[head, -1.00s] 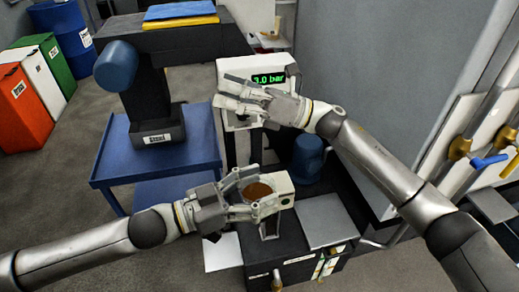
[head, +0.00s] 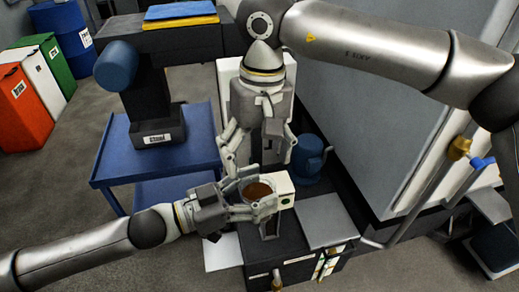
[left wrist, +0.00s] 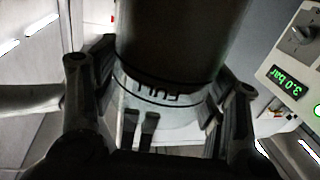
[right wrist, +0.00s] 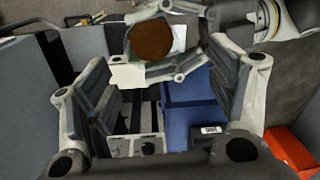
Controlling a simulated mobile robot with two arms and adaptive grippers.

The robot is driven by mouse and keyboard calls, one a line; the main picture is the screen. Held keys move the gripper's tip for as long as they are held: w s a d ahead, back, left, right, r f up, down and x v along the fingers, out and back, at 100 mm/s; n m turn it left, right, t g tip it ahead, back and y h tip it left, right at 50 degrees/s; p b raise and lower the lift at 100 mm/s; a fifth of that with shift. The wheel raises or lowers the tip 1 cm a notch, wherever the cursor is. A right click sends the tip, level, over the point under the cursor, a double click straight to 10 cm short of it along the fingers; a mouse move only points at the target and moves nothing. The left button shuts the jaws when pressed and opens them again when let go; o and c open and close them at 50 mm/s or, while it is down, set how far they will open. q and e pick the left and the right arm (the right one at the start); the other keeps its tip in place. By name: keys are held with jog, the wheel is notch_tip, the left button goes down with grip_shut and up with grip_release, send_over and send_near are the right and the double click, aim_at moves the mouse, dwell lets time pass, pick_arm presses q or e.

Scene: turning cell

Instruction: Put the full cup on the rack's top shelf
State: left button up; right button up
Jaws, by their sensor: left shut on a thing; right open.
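The cup (head: 258,191) is clear-walled and holds brown liquid. It stands upright between the fingers of my left gripper (head: 255,203), which is shut on it. In the left wrist view the cup (left wrist: 165,92) fills the gap between the fingers and carries a dark line with the word FULL. My right gripper (head: 252,155) is open and empty, pointing down just above and behind the cup. The right wrist view shows the brown liquid surface of the cup (right wrist: 152,40) beyond its open fingers (right wrist: 160,95). I cannot make out the rack for certain.
A machine with a green 3.0 bar display (left wrist: 287,82) stands behind the cup. A dark cabinet with a grey top plate (head: 325,222) is below right. A blue two-level cart (head: 110,165) stands left. Red, white and green bins (head: 22,115) are farther left.

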send_near(258, 194)
jog(key=s+f, duration=0.2)
jog(key=f, duration=0.1)
jog(key=s+f, duration=0.1)
jog(key=f, duration=0.1)
jog(key=shift+s+a+f, duration=0.2)
jog(key=shift+s+f, duration=0.05)
jog(key=shift+s, duration=0.15)
jog(key=c, duration=0.7)
pick_arm(q)
jog(key=o, duration=1.1)
pick_arm(e)
jog(key=shift+c, duration=0.5)
